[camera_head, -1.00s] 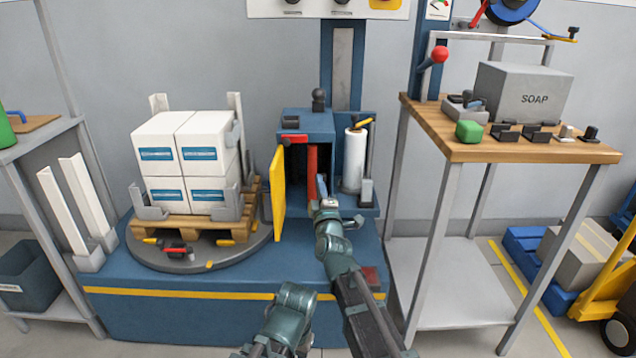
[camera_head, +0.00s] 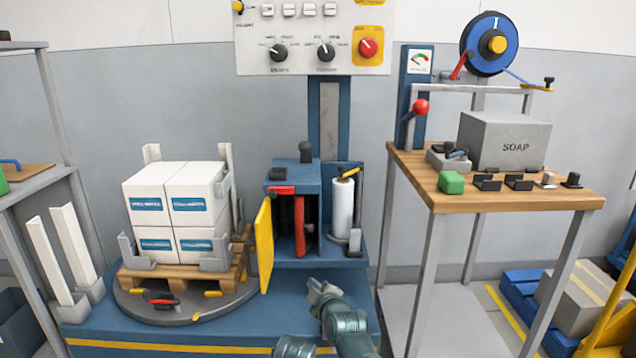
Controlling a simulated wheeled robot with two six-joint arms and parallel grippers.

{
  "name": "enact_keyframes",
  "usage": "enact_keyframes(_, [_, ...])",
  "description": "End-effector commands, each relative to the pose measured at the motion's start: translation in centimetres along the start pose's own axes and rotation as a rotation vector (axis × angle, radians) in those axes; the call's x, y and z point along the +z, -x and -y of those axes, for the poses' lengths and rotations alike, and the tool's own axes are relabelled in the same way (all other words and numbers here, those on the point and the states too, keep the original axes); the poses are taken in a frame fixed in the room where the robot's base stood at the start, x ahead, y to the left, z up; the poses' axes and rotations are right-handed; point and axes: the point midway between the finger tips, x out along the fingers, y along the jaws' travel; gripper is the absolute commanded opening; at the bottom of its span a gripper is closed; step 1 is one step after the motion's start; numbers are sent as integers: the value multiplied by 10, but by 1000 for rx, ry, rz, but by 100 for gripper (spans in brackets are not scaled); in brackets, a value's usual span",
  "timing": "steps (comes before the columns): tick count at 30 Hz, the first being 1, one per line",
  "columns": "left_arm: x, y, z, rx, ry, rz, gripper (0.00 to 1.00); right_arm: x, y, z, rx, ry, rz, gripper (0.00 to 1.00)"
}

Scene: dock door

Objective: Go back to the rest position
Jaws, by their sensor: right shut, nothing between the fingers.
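My right gripper (camera_head: 318,290) is shut and empty. It is low in the middle of the view, over the blue base (camera_head: 90,333) and in front of the blue cabinet (camera_head: 293,178), apart from it. My left arm shows only as a green-grey link at the bottom edge; its gripper is out of the picture. The cabinet's yellow door (camera_head: 265,246) stands open, and a red upright bar (camera_head: 299,226) shows inside. A white film roll (camera_head: 342,210) stands at the cabinet's right.
White boxes (camera_head: 150,205) sit on a wooden pallet (camera_head: 165,278) on a round turntable (camera_head: 190,308) at left. A wooden table (camera_head: 480,198) at right holds a grey SOAP box (camera_head: 505,142) and a green block (camera_head: 451,182). A control panel (camera_head: 300,52) hangs above.

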Motion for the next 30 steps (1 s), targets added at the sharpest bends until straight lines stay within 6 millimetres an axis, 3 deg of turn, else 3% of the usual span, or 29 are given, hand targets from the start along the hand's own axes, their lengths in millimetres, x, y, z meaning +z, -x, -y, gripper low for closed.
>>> enact_keyframes(1, [1, 14, 1, 0, -1, 0, 45, -1, 13, 17, -104, -68, 46, 0])
enact_keyframes(6, [2, 34, 4, -1, -4, 1, 45, 20, 60, 83, -404, -311, 309, 0])
enact_keyframes(12, [3, 53, 6, -1, -7, 1, 45, 48, 135, 128, -577, -531, 701, 0])
enact_keyframes(22, [4, 75, 8, -2, -10, 2, 45, 72, 244, 142, -570, -723, 1244, 0])
enact_keyframes(30, [8, 134, 14, -1, -8, 2, 45, 38, 259, 94, -571, -727, 1238, 0])
